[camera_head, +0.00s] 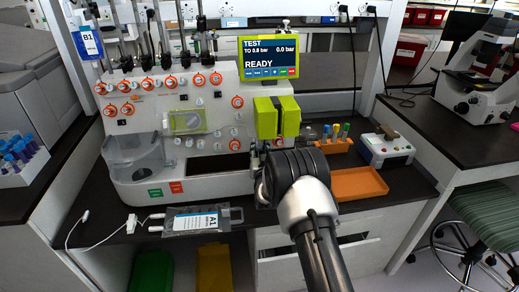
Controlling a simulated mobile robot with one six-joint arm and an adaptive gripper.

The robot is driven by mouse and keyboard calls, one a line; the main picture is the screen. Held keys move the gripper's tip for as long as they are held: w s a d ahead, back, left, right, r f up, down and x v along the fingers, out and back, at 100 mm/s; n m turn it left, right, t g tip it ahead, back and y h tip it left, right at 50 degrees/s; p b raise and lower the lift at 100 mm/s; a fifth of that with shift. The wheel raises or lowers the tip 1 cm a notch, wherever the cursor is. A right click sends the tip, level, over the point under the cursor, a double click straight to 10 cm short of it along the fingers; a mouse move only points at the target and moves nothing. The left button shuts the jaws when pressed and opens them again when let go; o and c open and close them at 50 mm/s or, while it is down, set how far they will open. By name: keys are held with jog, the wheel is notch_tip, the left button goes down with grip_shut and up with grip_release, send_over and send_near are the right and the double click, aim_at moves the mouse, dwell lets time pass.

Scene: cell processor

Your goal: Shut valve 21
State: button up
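The cell processor (225,150) is a white machine with orange-ringed round valves on its front. Several valves, such as one at the upper left (147,83), sit in a row along the top. More sit lower left and one sits near the green block (235,144). The valve numbers are too small to read, so I cannot tell which is valve 21. My arm comes up from the bottom, and its dark wrist is in front of the machine's lower right. My gripper's fingers are hidden behind the wrist, so their state does not show.
A display (269,57) reads "TEST" and "READY". A bag labelled A1 (196,220) lies at the bench's front edge. An orange tray (359,183), a tube rack (336,146) and a small white device (385,149) stand right of my wrist. A microscope (480,75) stands far right.

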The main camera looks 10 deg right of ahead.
grip_shut()
jog(key=m+h, duration=0.1)
jog(key=m, duration=0.3)
jog(key=shift+a+r+g+h, duration=0.1)
jog(key=shift+a+g+h, duration=0.1)
jog(key=shift+g+h, duration=0.15)
jog(key=shift+a+m+g+h, duration=0.1)
jog(key=shift+m+g+h, duration=0.35)
jog(key=shift+m, duration=0.8)
jog(key=shift+m+g+h, duration=0.2)
jog(key=shift+m+h, duration=0.4)
jog(key=shift+m, duration=0.95)
jog(key=shift+o, duration=2.1)
grip_release()
